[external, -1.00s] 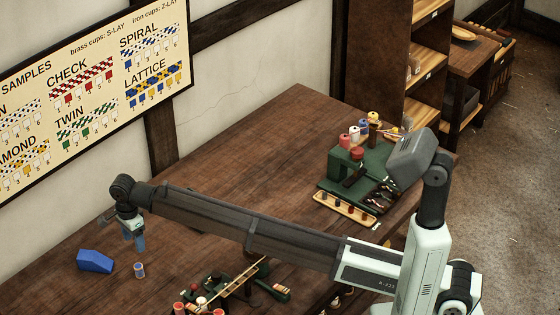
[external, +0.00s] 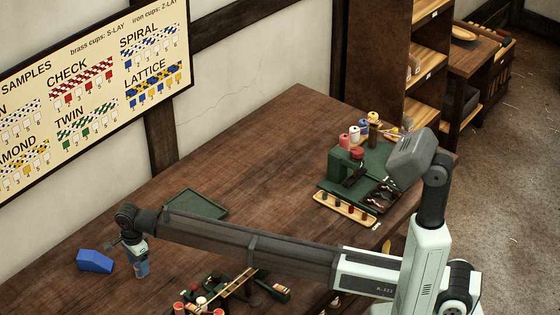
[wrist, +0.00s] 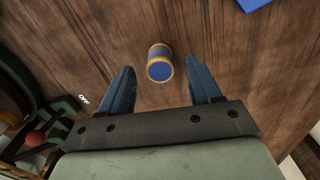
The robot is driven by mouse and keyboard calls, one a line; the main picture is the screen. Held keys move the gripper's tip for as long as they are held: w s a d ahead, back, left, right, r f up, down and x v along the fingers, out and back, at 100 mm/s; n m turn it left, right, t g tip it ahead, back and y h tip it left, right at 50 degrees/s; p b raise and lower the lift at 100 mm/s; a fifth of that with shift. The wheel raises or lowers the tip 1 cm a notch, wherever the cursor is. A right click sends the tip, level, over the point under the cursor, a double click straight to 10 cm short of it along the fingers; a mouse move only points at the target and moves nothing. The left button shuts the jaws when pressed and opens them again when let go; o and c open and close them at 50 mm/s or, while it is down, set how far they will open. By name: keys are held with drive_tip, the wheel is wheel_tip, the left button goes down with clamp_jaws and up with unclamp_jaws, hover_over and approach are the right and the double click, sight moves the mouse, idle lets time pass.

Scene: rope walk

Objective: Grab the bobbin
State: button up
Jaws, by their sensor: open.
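The bobbin (wrist: 159,64) is a small spool with a blue centre and tan rims. In the wrist view it is on the wooden table between the tips of my gripper's fingers (wrist: 160,68), with a gap on both sides. My gripper's blue fingers are spread and hold nothing. In the external view my gripper (external: 141,268) is low at the left of the table, right at the bobbin's place, and largely hides it. Whether the fingertips are level with the bobbin or above it I cannot tell.
A blue block (external: 95,261) lies left of my gripper. A green tray (external: 197,204) lies behind my arm. A green fixture with a wooden rail (external: 238,281) and red knobs is at the front. A green stand with spools (external: 373,160) is at the right. The middle table is clear.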

drive_tip(key=shift+f, duration=1.35)
drive_tip(key=c, duration=1.1)
